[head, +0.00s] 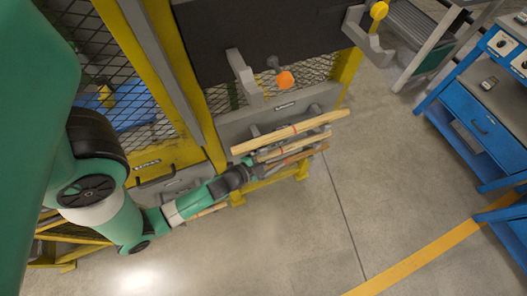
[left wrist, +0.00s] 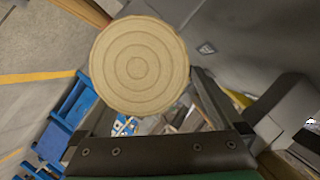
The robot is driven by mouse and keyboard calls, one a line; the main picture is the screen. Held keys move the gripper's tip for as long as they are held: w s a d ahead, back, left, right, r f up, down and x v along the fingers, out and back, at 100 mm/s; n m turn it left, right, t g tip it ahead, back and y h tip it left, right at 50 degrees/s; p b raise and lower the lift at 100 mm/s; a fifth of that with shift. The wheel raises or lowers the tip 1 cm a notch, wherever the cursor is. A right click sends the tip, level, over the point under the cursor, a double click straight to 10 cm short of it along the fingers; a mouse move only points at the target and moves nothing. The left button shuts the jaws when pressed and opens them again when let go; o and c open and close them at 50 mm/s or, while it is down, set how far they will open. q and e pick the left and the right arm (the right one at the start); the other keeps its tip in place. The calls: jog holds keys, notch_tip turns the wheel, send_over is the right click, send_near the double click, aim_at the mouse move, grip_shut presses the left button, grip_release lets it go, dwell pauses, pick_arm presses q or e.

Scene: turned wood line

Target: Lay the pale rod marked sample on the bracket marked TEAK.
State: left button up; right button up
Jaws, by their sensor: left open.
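Several wooden rods lie one below another on a grey rack at the middle of the head view. The top one is a long pale rod (head: 305,127) with a red mark. Below it are another pale rod (head: 310,142) and a browner rod (head: 308,155). My left gripper (head: 257,172) is open beside the left ends of the lower rods. In the left wrist view a pale round rod end (left wrist: 138,66) with rings shows large beyond the open fingers (left wrist: 155,105). The words "sample" and "TEAK" are not readable. My right gripper is not in view.
A grey plate with a small label (head: 285,105) is behind the rods. A yellow post (head: 347,68) stands near. A blue workbench (head: 480,125) is at right, with clear floor between.

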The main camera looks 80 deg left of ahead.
pick_arm(q)
jog(key=b+v, duration=0.4)
jog(key=v, duration=0.5)
jog(key=shift+s+d+b, duration=0.15)
jog(key=shift+s+b, duration=0.15)
jog(key=shift+b, duration=0.1)
jog(key=shift+r, duration=0.1)
